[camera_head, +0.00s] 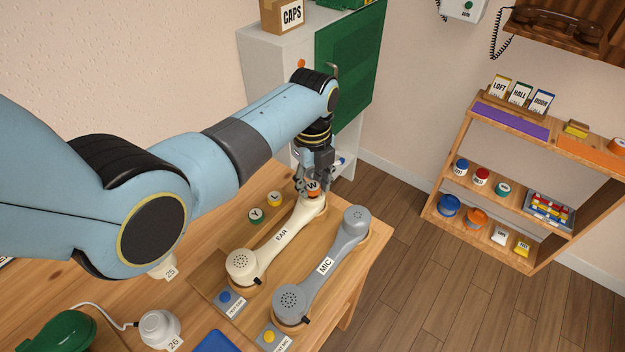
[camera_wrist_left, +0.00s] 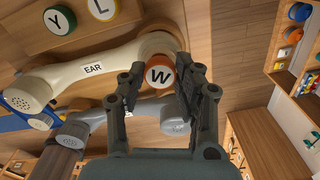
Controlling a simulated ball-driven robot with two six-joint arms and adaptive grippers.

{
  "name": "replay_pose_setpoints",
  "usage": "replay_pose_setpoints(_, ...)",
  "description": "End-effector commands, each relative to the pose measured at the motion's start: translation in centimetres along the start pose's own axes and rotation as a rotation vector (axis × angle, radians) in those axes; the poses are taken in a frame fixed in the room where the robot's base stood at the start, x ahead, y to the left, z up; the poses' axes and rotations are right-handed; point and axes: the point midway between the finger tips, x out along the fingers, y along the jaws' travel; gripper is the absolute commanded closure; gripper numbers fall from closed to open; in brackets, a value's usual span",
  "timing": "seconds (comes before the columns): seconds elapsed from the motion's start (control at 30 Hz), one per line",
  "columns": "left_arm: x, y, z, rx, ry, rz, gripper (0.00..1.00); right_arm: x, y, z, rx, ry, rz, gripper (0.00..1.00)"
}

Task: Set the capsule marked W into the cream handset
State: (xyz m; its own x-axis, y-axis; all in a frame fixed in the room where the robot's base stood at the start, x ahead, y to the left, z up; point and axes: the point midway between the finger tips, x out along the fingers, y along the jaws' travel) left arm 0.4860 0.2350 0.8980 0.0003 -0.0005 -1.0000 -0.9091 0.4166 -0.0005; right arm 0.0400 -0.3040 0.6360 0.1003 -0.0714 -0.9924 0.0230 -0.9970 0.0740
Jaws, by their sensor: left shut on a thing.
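The orange capsule with a white top marked W (camera_head: 312,186) is in my left gripper (camera_head: 311,180), at the far end of the cream handset (camera_head: 284,233). In the left wrist view the capsule (camera_wrist_left: 160,73) sits between the two fingers (camera_wrist_left: 158,84) and partly overlaps the rim of the handset's round end. I cannot tell whether it touches the handset. The cream handset lies on the table, labelled EAR, with a perforated cap at its near end. My right gripper is not in view.
A grey handset (camera_head: 321,268) labelled MIC lies right of the cream one. A green Y capsule (camera_head: 256,215) and a yellow capsule (camera_head: 275,199) stand left of it. Two small button plates are at the near ends. A wooden shelf (camera_head: 525,185) stands apart on the right.

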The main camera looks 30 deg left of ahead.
Motion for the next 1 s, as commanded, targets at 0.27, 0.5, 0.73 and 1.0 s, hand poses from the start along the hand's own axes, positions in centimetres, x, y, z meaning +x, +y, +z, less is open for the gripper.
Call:
replay_pose_setpoints(0.27,-0.01,0.0,0.0,0.0,0.0,0.0,0.94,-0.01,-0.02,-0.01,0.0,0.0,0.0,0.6)
replay_pose_setpoints(0.5,-0.12,0.0,-0.01,0.0,0.0,0.0,0.94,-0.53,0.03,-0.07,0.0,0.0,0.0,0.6)
replay_pose_setpoints(0.73,0.0,-0.01,-0.02,0.0,0.0,0.0,0.94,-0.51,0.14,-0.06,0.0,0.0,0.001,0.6)
replay_pose_setpoints(1.0,0.28,0.0,-0.02,0.0,0.0,0.0,0.94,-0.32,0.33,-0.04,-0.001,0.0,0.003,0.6)
